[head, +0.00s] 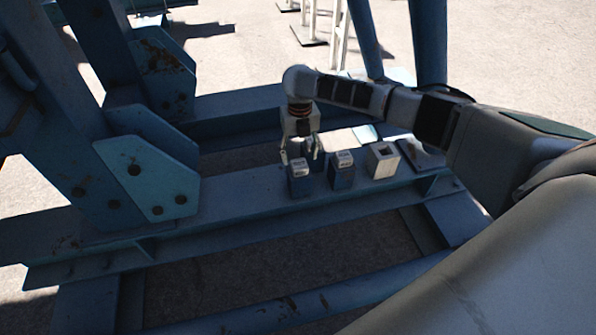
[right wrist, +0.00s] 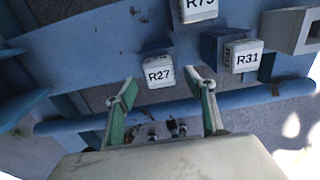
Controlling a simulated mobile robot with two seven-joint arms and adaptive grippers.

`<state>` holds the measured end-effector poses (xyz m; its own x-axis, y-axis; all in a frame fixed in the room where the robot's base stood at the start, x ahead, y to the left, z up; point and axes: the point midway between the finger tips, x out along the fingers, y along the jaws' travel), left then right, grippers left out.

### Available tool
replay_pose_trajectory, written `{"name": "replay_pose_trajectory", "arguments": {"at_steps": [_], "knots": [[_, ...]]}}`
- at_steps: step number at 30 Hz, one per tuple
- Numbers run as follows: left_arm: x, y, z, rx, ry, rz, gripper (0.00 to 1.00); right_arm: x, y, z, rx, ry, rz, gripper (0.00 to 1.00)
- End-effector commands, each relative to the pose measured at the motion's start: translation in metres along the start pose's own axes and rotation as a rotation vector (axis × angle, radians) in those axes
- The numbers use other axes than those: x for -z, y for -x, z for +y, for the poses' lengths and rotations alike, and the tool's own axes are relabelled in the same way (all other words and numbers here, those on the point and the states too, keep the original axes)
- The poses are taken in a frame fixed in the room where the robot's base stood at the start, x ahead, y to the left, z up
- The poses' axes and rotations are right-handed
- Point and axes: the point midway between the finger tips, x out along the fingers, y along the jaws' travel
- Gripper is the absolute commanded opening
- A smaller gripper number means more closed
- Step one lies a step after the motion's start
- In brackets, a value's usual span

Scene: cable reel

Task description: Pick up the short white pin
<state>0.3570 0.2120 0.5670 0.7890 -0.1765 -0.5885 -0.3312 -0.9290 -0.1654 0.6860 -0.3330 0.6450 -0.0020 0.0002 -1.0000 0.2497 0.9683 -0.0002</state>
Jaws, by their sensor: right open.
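Several blue blocks with white, labelled tops stand on the blue beam. In the right wrist view the tops read R27 (right wrist: 159,72), R31 (right wrist: 244,57) and R73 (right wrist: 197,9), which is cut by the top edge. In the head view two labelled blocks show, a left one (head: 299,180) and a right one (head: 342,172). I cannot tell which piece is the short white pin. My right gripper (head: 300,156) is open and empty, fingers down, just behind the left block. In the right wrist view its fingertips (right wrist: 168,84) lie either side of R27's lower edge, apparently apart from it. My left gripper is out of view.
A pale hollow square socket (head: 381,163) stands right of the blocks. The blue beam (head: 235,205) has bare room to the left, up to bolted bracket plates (head: 148,178). A blue tube (head: 290,306) runs across the front, with gaps to the ground between.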

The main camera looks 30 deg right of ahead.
Motion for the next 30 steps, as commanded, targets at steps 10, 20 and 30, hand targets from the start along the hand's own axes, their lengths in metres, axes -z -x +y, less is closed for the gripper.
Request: {"name": "replay_pose_trajectory", "arguments": {"at_steps": [10,20,30], "knots": [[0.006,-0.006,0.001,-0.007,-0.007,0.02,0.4,0.003,-0.046,0.001,0.001,0.0,0.003,0.54],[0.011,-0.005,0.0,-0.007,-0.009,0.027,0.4,0.002,-0.046,0.001,-0.001,-0.001,-0.002,0.41],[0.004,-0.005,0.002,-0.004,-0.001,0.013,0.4,0.002,-0.045,0.001,-0.001,-0.002,-0.002,0.0]]}}
